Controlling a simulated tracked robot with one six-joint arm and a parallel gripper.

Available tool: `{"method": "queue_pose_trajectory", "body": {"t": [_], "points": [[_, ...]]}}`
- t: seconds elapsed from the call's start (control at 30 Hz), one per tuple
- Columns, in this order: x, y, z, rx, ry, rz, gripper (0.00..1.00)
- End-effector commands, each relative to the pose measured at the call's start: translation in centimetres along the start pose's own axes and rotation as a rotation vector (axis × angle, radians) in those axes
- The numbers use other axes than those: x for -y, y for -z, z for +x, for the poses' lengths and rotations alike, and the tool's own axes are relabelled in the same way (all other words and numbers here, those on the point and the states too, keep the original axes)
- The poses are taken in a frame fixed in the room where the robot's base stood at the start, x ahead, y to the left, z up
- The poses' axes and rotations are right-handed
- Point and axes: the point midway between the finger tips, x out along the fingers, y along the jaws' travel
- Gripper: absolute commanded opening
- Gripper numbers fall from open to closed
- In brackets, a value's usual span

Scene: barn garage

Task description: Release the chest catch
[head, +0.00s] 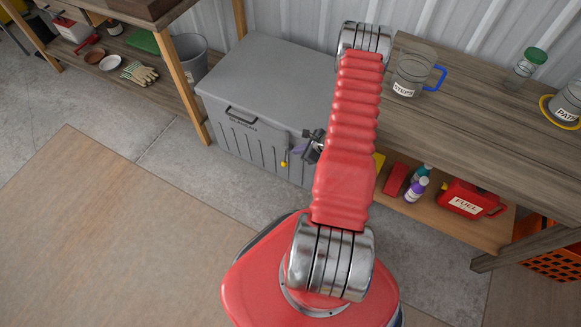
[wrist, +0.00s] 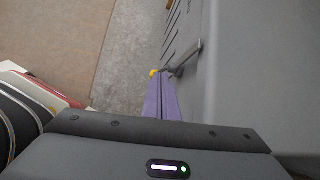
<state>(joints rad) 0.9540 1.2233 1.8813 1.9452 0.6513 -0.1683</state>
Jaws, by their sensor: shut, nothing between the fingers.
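The grey chest (head: 262,75) stands on the floor with its lid closed. Its catch appears to be the piece on the front ending in a yellow tip (head: 284,164), right of the black handle. My gripper (head: 297,148) is at the chest front, just right of this catch, its purple fingers together and empty. In the wrist view the shut fingers (wrist: 158,82) point along the chest front. The yellow tip (wrist: 153,73) shows just past the fingertips. I cannot tell whether they touch it. The upper part of the catch is hard to make out.
The black handle (head: 254,121) sticks out from the chest front. A workbench (head: 470,110) stands right of the chest, with a red fuel can (head: 468,200) on its lower shelf. A shelf unit and grey bucket (head: 190,57) stand at left. The floor before the chest is clear.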

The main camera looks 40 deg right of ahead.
Motion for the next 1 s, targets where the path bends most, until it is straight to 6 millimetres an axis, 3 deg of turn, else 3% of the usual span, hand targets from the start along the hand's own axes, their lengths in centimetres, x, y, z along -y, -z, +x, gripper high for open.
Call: {"method": "queue_pose_trajectory", "body": {"t": [0.03, 0.1, 0.3, 0.77, 1.0], "points": [[-0.7, 2.2, 0.7, -0.017, 0.007, 0.054, 0.0], [-1.2, 4.5, 1.3, -0.037, 0.02, 0.116, 0.0], [-2.5, 8.6, 2.4, -0.075, 0.045, 0.225, 0.0], [-2.7, 9.1, 2.6, -0.081, 0.048, 0.239, 0.0], [-2.7, 9.3, 4.1, -0.081, 0.047, 0.238, 0.0]]}}
